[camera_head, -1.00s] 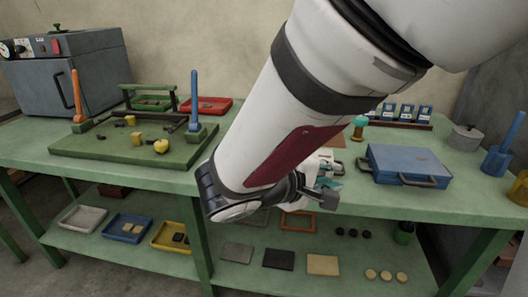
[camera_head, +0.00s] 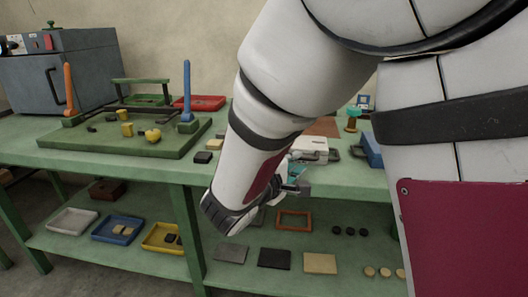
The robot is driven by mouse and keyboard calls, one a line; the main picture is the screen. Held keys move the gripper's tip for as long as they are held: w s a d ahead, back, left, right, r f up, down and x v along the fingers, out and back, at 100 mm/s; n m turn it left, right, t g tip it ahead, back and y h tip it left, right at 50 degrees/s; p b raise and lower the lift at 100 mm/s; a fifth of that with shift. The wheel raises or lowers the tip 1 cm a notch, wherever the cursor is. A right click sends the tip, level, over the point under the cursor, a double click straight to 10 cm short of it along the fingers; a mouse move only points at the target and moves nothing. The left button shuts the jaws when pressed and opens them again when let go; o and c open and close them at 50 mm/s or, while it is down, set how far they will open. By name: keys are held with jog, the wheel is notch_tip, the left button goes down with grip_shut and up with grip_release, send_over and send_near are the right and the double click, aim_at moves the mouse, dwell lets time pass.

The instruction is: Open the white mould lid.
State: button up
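The white mould (camera_head: 312,146) is a small white box with a dark handle at its right, on the green bench top just right of my forearm. Its lid looks shut, though its left part is hidden behind my arm. My gripper (camera_head: 297,187) hangs at the bench's front edge, in front of and below the white mould, apart from it as far as I can see. My wrist covers most of it, and the small visible finger parts do not show whether it is open or shut.
A blue case (camera_head: 370,148) stands right of the white mould, mostly hidden by my arm. A green board (camera_head: 90,141) with orange and blue upright handles is at left. A grey oven (camera_head: 62,75) stands behind. The lower shelf (camera_head: 205,275) holds trays and plates.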

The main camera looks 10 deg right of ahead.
aim_at(301, 159)
jog(key=shift+b+x, duration=0.35)
jog(key=shift+x, duration=2)
grip_shut()
